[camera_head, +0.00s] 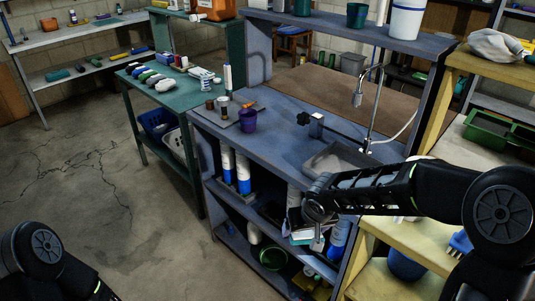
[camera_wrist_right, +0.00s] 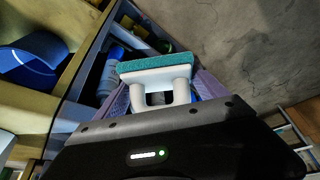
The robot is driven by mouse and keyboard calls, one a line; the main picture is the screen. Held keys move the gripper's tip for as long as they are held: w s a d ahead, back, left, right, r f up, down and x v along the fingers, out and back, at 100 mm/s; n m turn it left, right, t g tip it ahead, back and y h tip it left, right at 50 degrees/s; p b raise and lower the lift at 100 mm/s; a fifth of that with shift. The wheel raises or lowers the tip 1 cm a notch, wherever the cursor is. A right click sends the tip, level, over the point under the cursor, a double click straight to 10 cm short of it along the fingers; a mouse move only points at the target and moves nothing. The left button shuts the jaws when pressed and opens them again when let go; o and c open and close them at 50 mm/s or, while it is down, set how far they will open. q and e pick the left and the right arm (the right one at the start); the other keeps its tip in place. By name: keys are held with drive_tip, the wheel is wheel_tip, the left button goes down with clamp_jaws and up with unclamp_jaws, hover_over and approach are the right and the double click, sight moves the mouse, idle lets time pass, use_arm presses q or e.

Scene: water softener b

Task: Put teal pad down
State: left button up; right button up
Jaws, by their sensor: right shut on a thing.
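The teal pad (camera_wrist_right: 160,63) has a teal scrubbing face on a white body with a white handle. In the right wrist view my right gripper (camera_wrist_right: 158,98) is shut on its white handle, with the teal face turned away from the wrist. In the head view my right gripper (camera_head: 316,238) hangs in front of the blue-grey sink bench, beside its open shelves. The pad (camera_head: 303,236) shows there only as a small pale patch, partly hidden. My left arm shows at the lower left, but its gripper is out of view.
The sink bench (camera_head: 280,125) has a tap (camera_head: 368,115), a basin (camera_head: 335,158) and a purple cup (camera_head: 248,120). Its lower shelves hold blue-and-white bottles (camera_head: 243,172) and a green bowl (camera_head: 273,258). A yellow shelf (camera_head: 410,240) stands at right. The floor at left is clear.

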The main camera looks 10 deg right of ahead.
wheel_tip(320, 180, down, 6)
drive_tip(key=s, duration=0.1)
drive_tip(key=shift+d, duration=0.25)
drive_tip(key=s+f, duration=0.1)
drive_tip(key=a+f, duration=0.1)
drive_tip(key=f, duration=0.1)
drive_tip(key=s+f, duration=0.1)
drive_tip(key=f, duration=0.1)
drive_tip(key=shift+s+a, duration=0.3)
drive_tip(key=shift+s, duration=0.05)
